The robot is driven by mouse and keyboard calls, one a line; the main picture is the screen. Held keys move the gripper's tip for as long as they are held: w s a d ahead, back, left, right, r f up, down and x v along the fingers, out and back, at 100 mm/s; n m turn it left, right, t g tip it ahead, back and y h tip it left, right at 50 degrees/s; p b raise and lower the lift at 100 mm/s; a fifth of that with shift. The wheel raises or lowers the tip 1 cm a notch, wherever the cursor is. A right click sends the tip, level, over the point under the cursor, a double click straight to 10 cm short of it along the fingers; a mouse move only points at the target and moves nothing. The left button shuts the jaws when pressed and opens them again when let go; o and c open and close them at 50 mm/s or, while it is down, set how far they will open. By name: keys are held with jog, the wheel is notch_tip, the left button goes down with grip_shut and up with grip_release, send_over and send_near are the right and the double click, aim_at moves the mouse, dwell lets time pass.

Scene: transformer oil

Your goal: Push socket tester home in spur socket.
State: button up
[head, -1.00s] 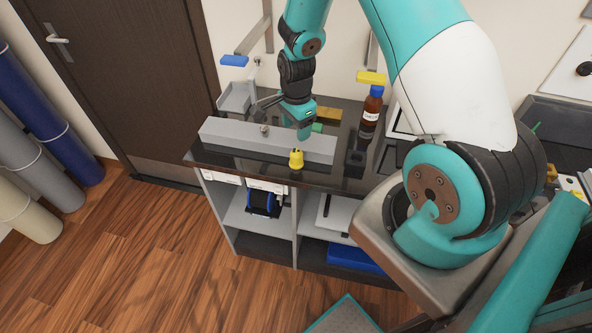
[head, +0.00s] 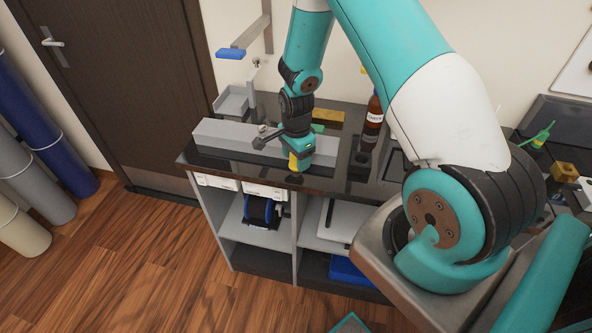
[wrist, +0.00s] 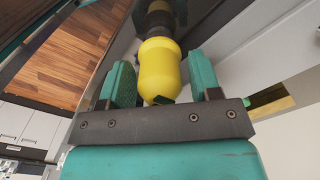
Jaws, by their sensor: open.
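The yellow socket tester (head: 294,164) shows just below my gripper (head: 298,158) in the head view, at the front of the grey trunking. In the wrist view the tester (wrist: 160,70) sits between the two teal fingers of my gripper (wrist: 161,75). The jaws are open, with a visible gap on each side of the tester. Beyond the tester is a dark round part (wrist: 158,20), which looks like the spur socket. The gripper hides much of the tester in the head view, and I cannot tell how deep it sits.
The long grey trunking (head: 225,138) lies along the dark bench top (head: 215,161). A brown bottle (head: 372,122) stands to the right, behind a small black block (head: 361,162). A brass-coloured block (head: 328,117) is behind the gripper. Open shelves are below.

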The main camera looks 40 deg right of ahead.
jog(key=c, duration=0.7)
jog(key=shift+r+p, duration=1.5)
jog(key=shift+r, duration=0.55)
jog(key=shift+c, duration=0.2)
